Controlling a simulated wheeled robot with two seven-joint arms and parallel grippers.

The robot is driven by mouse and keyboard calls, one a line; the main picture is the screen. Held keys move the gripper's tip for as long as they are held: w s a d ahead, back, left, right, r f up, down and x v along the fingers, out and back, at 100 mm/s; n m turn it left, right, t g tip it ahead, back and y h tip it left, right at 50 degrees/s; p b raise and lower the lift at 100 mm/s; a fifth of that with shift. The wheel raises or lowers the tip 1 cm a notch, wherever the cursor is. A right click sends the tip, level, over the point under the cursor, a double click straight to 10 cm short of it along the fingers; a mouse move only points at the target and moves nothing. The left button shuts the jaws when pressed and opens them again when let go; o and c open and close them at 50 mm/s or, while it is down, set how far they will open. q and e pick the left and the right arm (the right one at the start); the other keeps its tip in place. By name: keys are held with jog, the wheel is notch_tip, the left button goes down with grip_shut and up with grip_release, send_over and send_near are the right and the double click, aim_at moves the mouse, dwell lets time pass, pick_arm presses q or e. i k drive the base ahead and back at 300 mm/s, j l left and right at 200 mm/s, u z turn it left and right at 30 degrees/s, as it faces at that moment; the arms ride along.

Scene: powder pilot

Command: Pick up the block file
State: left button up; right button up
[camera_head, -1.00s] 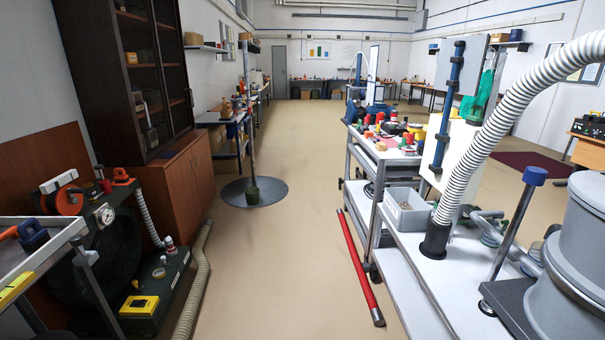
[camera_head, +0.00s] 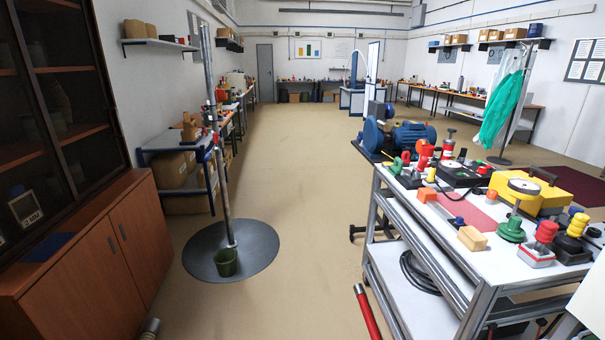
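I cannot make out for certain which thing is the block file. A metal cart (camera_head: 445,262) at the right bears many small items. Among them are a small orange block (camera_head: 427,195), a tan block (camera_head: 472,238) near the cart's front left edge and a flat reddish sheet (camera_head: 470,212). A yellow case (camera_head: 545,190) with a round gauge, a green-based knob (camera_head: 512,229) and red and yellow stacked pieces stand to their right. Neither of my grippers is in view.
A wooden cabinet (camera_head: 100,245) stands at the near left. A red pipe (camera_head: 366,310) lies beside the cart. The beige floor aisle (camera_head: 315,180) between is clear.

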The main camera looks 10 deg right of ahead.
aim_at(396, 169)
jog(key=i+z, duration=0.15)
jog(key=i, duration=0.65)
jog(key=i+j+z, duration=0.15)
jog(key=i, duration=0.6)
